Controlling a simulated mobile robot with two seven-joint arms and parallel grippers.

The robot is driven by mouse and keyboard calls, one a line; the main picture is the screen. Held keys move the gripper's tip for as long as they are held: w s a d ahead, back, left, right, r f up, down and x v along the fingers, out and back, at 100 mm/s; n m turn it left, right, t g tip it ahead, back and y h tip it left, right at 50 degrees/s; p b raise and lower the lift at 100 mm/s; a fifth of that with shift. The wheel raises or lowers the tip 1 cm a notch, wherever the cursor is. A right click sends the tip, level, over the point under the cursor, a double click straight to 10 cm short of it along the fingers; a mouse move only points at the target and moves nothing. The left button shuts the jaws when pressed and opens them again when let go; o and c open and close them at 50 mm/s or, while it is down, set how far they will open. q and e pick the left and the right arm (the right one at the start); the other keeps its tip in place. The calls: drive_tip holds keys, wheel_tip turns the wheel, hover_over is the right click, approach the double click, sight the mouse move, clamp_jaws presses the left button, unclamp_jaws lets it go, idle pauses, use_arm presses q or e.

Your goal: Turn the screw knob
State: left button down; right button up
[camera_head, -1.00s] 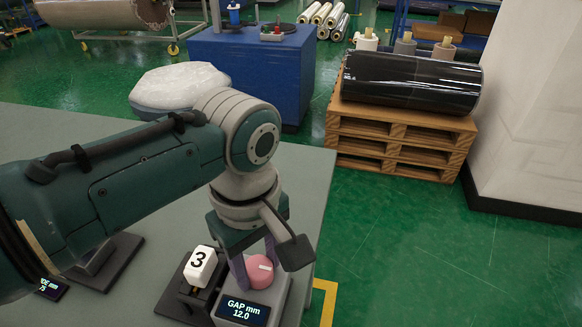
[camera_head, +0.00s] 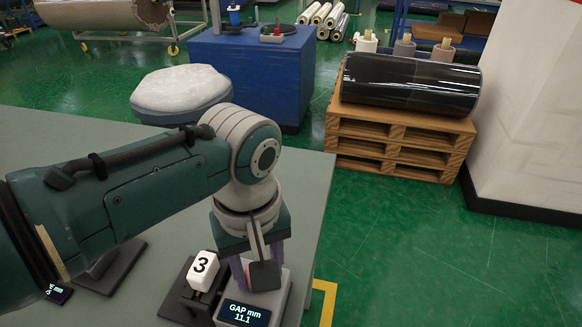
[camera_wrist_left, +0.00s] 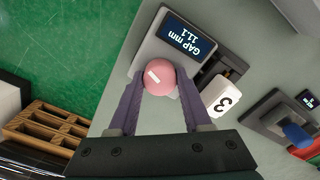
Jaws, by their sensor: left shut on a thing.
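The pink round screw knob (camera_wrist_left: 160,78) with a white mark sits on a grey device in the left wrist view. A white block marked 3 (camera_head: 202,270) stands just left of the display. My left gripper (camera_wrist_left: 159,84) points down with its two purple fingers on opposite sides of the knob, shut on it. My right gripper is not in view.
The device stands near the right edge of the grey table (camera_head: 310,190). A second dark fixture (camera_head: 108,272) lies to the left, partly behind my arm. A wooden pallet (camera_head: 400,145) with a black wrapped roll (camera_head: 410,82) stands on the floor beyond.

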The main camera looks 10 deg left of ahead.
use_arm(q)
drive_tip(key=m+p, duration=0.1)
drive_tip(key=m, duration=0.3)
drive_tip(key=shift+r+m, duration=0.1)
drive_tip(key=shift+m, duration=0.2)
drive_tip(key=m, duration=0.4)
drive_tip(key=shift+m, duration=0.3)
drive_tip(key=m, duration=0.4)
drive_tip(key=shift+d+m+p, duration=0.1)
drive_tip(key=shift+m+p, duration=0.2)
drive_tip(key=shift+p, duration=0.05)
drive_tip(key=m, duration=1.3)
drive_tip(key=shift+m, duration=0.3)
drive_tip(key=m, duration=0.4)
drive_tip(key=shift+b, duration=0.4)
drive_tip(key=shift+m, duration=2.1)
